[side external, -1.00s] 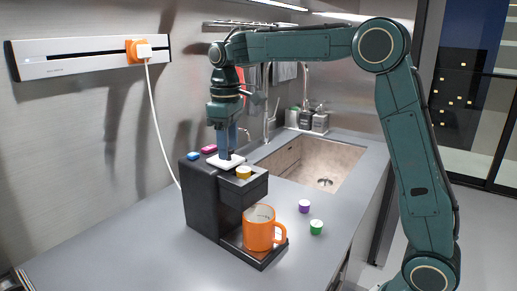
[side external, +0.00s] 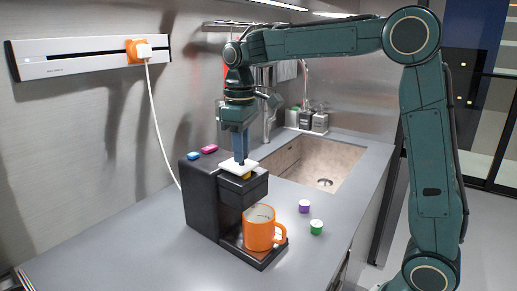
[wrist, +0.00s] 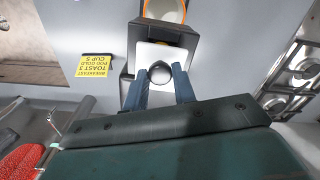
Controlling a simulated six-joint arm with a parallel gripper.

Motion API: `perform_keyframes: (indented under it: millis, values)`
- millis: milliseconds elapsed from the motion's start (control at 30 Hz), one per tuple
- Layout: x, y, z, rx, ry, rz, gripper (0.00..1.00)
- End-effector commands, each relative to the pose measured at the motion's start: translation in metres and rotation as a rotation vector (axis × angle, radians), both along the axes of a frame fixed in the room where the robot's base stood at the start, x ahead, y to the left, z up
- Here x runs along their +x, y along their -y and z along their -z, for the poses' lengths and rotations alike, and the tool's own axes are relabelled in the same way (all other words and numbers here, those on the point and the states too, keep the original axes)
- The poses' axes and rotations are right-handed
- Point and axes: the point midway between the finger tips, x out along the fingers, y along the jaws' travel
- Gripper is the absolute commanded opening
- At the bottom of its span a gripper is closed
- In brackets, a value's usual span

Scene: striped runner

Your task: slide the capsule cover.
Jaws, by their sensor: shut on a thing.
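The capsule cover (side external: 229,167) is a white square plate on top of the black coffee machine (side external: 203,200). My gripper (side external: 240,158) is shut on the cover's dark knob, which shows between the blue fingers in the wrist view (wrist: 160,73). The cover lies over most of a gold capsule (side external: 247,176) in the machine's front part; only a sliver of gold shows below its edge. An orange mug (side external: 258,232) stands on the machine's drip tray.
A purple capsule (side external: 304,206) and a green capsule (side external: 316,227) stand on the counter right of the machine. A sink (side external: 312,165) lies behind. A yellow note (wrist: 95,66) shows in the wrist view.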

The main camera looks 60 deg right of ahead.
Motion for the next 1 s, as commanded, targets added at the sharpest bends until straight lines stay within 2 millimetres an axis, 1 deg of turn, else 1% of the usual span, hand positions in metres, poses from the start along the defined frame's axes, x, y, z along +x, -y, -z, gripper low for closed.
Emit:
perform_keyframes:
  millis: [33,100,200,533,567,633,667,1000]
  values:
    - [-0.007,-0.001,-0.001,0.0,0.002,-0.003,0.0]
    - [-0.013,-0.001,-0.001,0.001,0.002,-0.003,0.0]
    - [-0.019,-0.002,-0.001,0.0,0.001,-0.003,0.0]
    - [-0.021,-0.002,0.0,0.0,-0.005,-0.003,0.0]
    - [-0.021,-0.002,0.0,0.0,-0.005,-0.003,0.32]
    - [-0.021,-0.002,0.0,0.001,-0.004,-0.003,0.46]
    - [-0.021,-0.002,0.0,0.001,-0.004,-0.003,0.48]
    - [-0.02,-0.002,-0.001,0.0,0.0,-0.001,0.48]
